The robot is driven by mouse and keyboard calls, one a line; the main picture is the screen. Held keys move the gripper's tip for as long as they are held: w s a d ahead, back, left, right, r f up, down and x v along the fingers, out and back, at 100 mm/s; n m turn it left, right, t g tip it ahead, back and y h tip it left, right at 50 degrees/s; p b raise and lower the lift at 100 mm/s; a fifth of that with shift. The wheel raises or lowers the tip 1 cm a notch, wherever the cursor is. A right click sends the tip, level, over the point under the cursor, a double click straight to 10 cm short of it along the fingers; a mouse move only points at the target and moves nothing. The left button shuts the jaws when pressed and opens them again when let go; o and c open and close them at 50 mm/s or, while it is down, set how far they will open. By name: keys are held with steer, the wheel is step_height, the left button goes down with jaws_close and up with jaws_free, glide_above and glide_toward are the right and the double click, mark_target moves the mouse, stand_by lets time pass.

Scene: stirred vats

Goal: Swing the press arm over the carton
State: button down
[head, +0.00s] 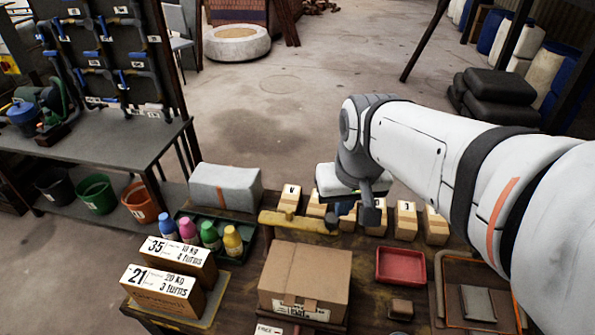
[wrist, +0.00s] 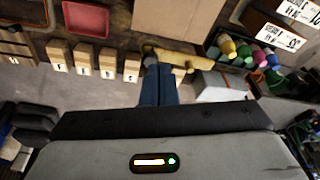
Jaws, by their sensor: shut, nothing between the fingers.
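The brown carton (head: 307,272) stands closed on the bench, with a printed label on its front; its top also shows at the upper edge of the wrist view (wrist: 178,22). The yellow press arm (head: 290,221) lies behind the carton's far edge, running left to right. In the wrist view the press arm (wrist: 185,60) runs beside the carton's edge, not across its top. My gripper (head: 343,215) is at the press arm's right end in the head view. In the wrist view its blue fingers (wrist: 158,68) are together and empty beside that end. Whether they touch it I cannot tell.
Several wooden blocks with letters (head: 405,222) stand in a row behind. A red tray (head: 401,266) is right of the carton. Colored bottles (head: 210,235), a grey wrapped block (head: 225,187) and labelled boxes (head: 163,290) are on the left.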

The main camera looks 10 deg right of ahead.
steer(key=w+f+m+g, duration=0.1)
steer(key=w+g, duration=0.1)
steer(key=w, duration=0.8)
steer(key=m+g+y+b, duration=0.1)
steer(key=m+g+b, duration=0.1)
steer(key=m+g, duration=0.1)
glide_above(299, 218)
steer(key=w+d, duration=0.6)
steer(key=w, duration=0.3)
steer(key=w+d+f+x, duration=0.1)
steer(key=w+x, duration=0.1)
steer(key=x, duration=1)
steer(key=shift+d+r, duration=0.2)
steer(key=shift+r, duration=0.15)
steer(key=s+a+f+p, duration=0.2)
steer(key=s+f, duration=0.4)
steer(key=f, duration=0.3)
steer(key=shift+a+f+p, duration=0.2)
steer(key=shift+f+p, duration=0.2)
steer(key=shift+p, duration=0.5)
